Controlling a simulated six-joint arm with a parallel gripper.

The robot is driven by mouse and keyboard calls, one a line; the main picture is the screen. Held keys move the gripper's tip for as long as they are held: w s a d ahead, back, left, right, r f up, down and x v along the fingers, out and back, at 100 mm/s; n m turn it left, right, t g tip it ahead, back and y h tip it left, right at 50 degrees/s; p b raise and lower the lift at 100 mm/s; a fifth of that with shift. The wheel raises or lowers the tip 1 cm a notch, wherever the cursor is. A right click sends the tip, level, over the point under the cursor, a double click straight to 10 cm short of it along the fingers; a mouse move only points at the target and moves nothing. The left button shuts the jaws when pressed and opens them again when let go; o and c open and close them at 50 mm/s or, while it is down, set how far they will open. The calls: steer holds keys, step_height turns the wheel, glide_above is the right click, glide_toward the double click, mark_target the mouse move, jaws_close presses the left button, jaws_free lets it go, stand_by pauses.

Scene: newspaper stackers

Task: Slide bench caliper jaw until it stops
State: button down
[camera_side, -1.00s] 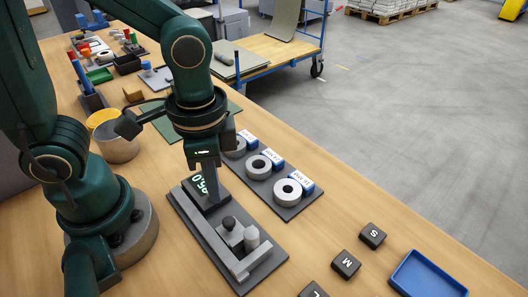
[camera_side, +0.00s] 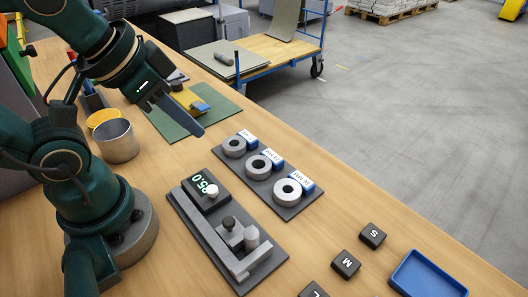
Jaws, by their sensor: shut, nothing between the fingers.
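The bench caliper (camera_side: 215,240) lies on a dark base plate on the wooden bench. Its grey sliding jaw block (camera_side: 233,236) carries a black knob (camera_side: 228,222) and sits close beside a grey upright cylinder (camera_side: 251,238); I cannot tell whether they touch. A lit display (camera_side: 204,186) at its far end shows small digits, with a white round knob (camera_side: 212,191) by it. My gripper (camera_side: 198,129) is shut and empty, in the air beyond the caliper's far end, over the front edge of the green mat, and apart from the caliper.
Several grey rings with blue labels stand on a dark tray (camera_side: 290,209) right of the caliper. Black lettered blocks (camera_side: 345,264) and a blue tray (camera_side: 428,275) are at the near right. A metal cup (camera_side: 116,142) stands left. The green mat (camera_side: 225,102) lies behind.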

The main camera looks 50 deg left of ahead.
steer(key=shift+s+f+n, duration=0.15)
steer(key=shift+s+n, duration=0.15)
